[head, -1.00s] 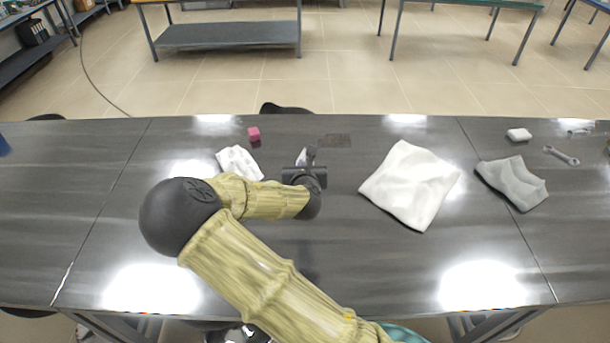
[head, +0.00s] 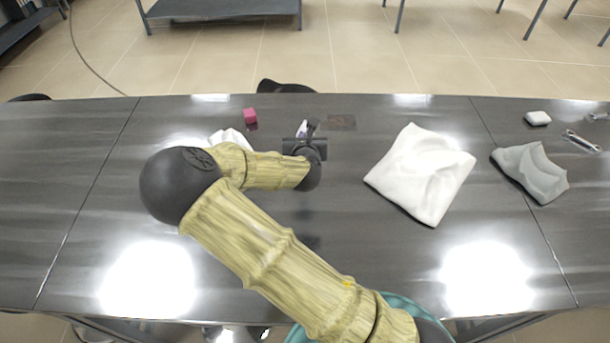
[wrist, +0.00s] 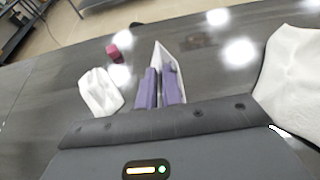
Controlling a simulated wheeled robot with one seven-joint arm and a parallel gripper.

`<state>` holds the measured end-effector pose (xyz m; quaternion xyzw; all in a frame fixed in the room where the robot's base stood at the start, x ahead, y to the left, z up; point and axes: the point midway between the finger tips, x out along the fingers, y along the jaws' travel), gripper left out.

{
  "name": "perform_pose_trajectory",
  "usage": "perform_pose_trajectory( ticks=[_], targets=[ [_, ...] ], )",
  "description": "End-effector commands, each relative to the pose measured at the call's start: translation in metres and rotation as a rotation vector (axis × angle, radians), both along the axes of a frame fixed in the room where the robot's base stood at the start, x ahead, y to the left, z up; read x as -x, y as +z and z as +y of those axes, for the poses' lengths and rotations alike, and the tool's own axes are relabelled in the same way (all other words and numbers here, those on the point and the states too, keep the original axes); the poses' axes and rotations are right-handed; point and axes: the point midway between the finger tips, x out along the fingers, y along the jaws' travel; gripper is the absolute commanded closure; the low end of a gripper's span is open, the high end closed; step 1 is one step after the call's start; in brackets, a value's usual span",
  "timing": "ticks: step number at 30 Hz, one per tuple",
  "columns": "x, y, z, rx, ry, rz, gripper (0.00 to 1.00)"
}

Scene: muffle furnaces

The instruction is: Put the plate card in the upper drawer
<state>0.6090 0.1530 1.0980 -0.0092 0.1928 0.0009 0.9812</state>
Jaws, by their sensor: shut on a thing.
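My gripper (wrist: 160,88) shows in the wrist view with two purple fingers shut on a thin, pale card, which I take to be the plate card (wrist: 161,56). The card stands up between the fingers and narrows to a point away from me. In the head view the gripper (head: 306,142) is above the dark table, with a small pale bit of the card (head: 302,128) showing. Most of the card is hidden there by the gripper. No upper drawer shows in either view.
On the dark table (head: 80,200) lie a pink block (head: 250,115), a white cloth (head: 420,175), a grey cloth (head: 530,172), a white block (head: 538,118) and a wrench (head: 582,141). Another white cloth (wrist: 101,92) lies left of my gripper. The table's left part is clear.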

Motion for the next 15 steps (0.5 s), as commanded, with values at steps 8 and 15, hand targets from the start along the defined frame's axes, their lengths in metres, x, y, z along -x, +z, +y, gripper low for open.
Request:
perform_pose_trajectory(
  ticks=[8,15],
  targets=[
    [0.0,-0.032,0.0,0.0,0.0,0.0,1.0],
    [0.0,-0.06,-0.001,0.0,0.0,0.0,1.0]
  ],
)
